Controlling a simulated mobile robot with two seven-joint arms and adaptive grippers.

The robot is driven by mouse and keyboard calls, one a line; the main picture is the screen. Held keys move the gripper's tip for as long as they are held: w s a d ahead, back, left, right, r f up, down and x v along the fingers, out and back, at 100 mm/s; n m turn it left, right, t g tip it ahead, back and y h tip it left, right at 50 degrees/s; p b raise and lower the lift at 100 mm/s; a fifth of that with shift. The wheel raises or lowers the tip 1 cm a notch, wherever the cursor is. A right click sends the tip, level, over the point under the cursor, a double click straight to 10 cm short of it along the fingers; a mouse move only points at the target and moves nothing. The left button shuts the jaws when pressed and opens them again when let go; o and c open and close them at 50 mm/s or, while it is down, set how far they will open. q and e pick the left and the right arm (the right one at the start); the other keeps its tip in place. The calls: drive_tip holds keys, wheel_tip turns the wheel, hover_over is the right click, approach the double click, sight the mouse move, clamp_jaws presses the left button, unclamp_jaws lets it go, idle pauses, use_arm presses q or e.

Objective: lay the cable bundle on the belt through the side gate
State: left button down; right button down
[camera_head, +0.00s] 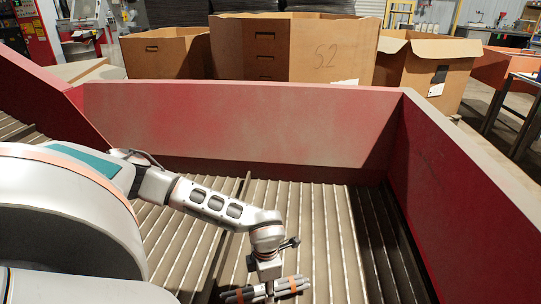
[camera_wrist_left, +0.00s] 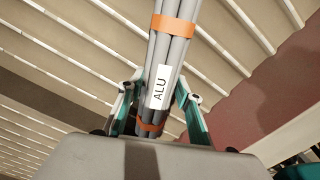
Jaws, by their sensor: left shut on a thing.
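The cable bundle (camera_head: 292,285) is several grey cables tied with orange bands. In the left wrist view the cable bundle (camera_wrist_left: 172,50) carries a white label reading ALU. My left gripper (camera_head: 268,288) is shut on it and points down, with its teal fingers (camera_wrist_left: 160,112) on either side of the bundle. The bundle lies crosswise at the bottom edge of the head view, over the ribbed beige belt (camera_head: 325,225). I cannot tell whether it touches the belt. I cannot make out the side gate. My right gripper is not in view.
Red walls stand along the belt's back (camera_head: 240,120) and right side (camera_head: 450,180). Cardboard boxes (camera_head: 295,45) stand behind the back wall. The belt between my left arm and the right wall is bare, with a dark shadowed strip along that wall.

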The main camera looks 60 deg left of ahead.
use_arm(q)
drive_tip(key=shift+f, duration=0.25)
drive_tip(key=shift+w+r, duration=0.15)
drive_tip(key=c, duration=1.4)
unclamp_jaws()
